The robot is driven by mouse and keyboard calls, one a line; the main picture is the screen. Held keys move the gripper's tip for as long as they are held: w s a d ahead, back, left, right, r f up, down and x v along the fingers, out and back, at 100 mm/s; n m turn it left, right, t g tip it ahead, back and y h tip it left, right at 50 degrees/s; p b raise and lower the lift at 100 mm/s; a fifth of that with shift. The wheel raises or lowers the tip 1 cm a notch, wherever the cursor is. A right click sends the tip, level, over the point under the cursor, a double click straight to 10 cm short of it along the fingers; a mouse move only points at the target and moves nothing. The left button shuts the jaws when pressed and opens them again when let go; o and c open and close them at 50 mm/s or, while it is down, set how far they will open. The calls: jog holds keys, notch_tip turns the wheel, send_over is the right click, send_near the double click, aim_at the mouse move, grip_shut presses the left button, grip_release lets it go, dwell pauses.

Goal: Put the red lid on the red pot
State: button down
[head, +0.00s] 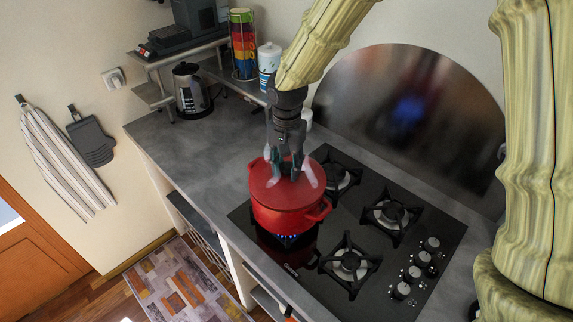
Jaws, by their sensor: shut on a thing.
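The red pot (289,219) stands on the front left burner of the black gas hob, with a blue flame under it and a handle at its right side. The red lid (269,197) covers the pot's mouth from this view. My gripper (286,174) points down over the lid's middle and is shut on it, probably at the knob, which the fingers hide. I cannot tell whether the lid rests fully on the rim or sits slightly above it.
The hob (341,279) has several other burners, all empty, and knobs at its right. A kettle (191,90), a stack of coloured cups (243,45) and a white canister (269,62) stand at the back left. The grey counter (205,150) left of the pot is clear.

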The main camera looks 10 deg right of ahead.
jog(key=c, duration=0.9)
grip_release()
jog(key=shift+f, duration=0.1)
notch_tip(320, 180, up, 12)
